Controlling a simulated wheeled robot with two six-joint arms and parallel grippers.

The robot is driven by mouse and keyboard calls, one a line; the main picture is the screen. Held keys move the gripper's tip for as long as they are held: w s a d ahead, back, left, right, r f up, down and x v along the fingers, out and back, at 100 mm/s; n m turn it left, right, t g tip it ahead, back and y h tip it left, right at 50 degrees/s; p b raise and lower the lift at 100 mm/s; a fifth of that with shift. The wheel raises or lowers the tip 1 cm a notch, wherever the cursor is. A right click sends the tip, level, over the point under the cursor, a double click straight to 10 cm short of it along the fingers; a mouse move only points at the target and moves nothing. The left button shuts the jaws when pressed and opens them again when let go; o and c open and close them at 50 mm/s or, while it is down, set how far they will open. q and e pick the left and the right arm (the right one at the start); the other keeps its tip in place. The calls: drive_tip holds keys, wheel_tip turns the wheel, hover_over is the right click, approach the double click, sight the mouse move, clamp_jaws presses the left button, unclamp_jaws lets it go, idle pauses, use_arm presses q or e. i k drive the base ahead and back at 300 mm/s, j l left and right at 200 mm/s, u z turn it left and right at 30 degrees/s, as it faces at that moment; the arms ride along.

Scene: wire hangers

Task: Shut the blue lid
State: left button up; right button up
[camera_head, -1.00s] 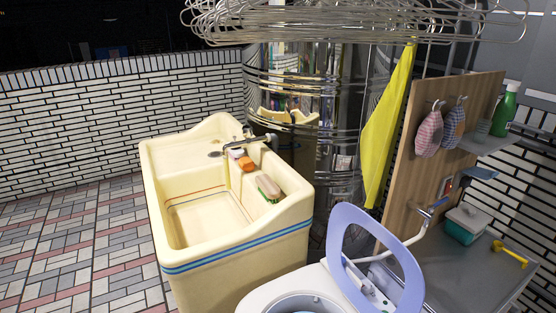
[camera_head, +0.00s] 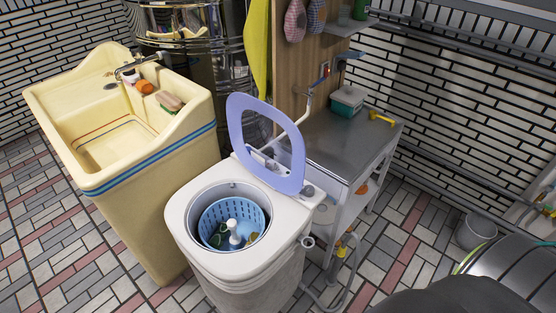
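The blue lid (camera_head: 266,143) is a lavender-blue oval ring, standing raised at the back of a small white washing machine (camera_head: 184,238). Its lower edge meets the machine's rear rim. The machine's round top opening is uncovered. Inside it is a blue perforated basket (camera_head: 246,211) with a white post (camera_head: 233,231) in the middle and some dark green items. Neither of my grippers shows in the view.
A cream sink (camera_head: 150,200) stands to the left of the machine. A grey metal table (camera_head: 338,141) with a teal box (camera_head: 346,103) stands behind right. A grey bucket (camera_head: 476,231) and a metallic drum (camera_head: 515,268) are at right. Tiled floor between is mostly clear.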

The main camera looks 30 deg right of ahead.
sight(237, 102)
drive_tip(key=k+l+u, duration=0.1)
drive_tip(key=u, duration=1)
drive_tip(key=k+l, duration=0.1)
drive_tip(key=l, duration=0.45)
drive_tip(key=k+l, duration=0.1)
drive_tip(key=l, duration=1.05)
drive_tip(key=k+l, duration=0.15)
drive_tip(key=l, duration=0.45)
drive_tip(key=k+l, duration=0.1)
drive_tip(key=l, duration=0.45)
drive_tip(key=k+l, duration=0.1)
drive_tip(key=l, duration=0.5)
drive_tip(key=k+j+u, duration=0.1)
drive_tip(key=k, duration=0.3)
